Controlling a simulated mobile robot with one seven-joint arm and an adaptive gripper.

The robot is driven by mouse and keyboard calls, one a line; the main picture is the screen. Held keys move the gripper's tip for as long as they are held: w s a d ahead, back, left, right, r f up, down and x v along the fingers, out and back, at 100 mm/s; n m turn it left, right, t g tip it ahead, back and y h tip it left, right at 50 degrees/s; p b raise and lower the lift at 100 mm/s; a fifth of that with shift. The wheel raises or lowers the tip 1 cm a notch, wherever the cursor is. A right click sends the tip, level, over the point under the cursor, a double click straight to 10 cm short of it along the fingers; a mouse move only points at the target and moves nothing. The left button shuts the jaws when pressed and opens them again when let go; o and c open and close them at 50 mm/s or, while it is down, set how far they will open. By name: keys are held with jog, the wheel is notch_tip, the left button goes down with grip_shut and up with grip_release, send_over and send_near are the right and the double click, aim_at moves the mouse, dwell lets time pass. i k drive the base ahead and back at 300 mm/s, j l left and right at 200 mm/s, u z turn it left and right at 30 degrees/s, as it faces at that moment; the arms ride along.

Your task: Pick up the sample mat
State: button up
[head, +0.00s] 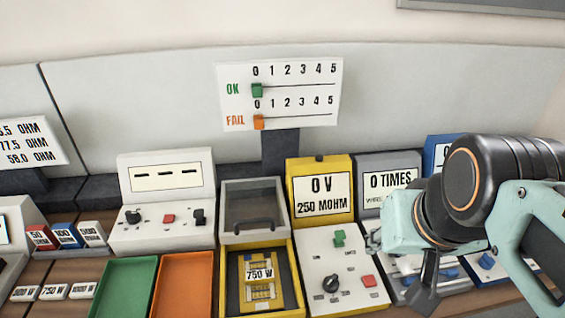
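A small yellow-and-grey piece with a "750 W" label (259,274) lies on the dark bed of a yellow-framed fixture (288,284) at bottom centre. It looks like the sample mat, but no marking names it so. The fixture's grey lid with a dark window (252,206) stands raised behind it. My gripper (424,296) hangs at the lower right, above the grey device and well to the right of the fixture. Dark finger parts show, but their gap is not clear. I see nothing held in it.
A green tray (125,288) and an orange tray (183,286) lie left of the fixture. A white panel with knobs (340,268) stands between fixture and gripper. A yellow meter reads 0 V (321,188). Small labelled blocks (66,236) sit at far left.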

aim_at(260, 288)
jog(key=u, duration=2.05)
jog(key=i+j+z, duration=0.1)
jog(key=z, duration=0.3)
jog(key=j+z, duration=0.15)
jog(key=z, duration=0.3)
jog(key=i+j+z, duration=0.1)
jog(key=z, duration=0.3)
jog(key=j+z, duration=0.4)
jog(key=j, duration=0.4)
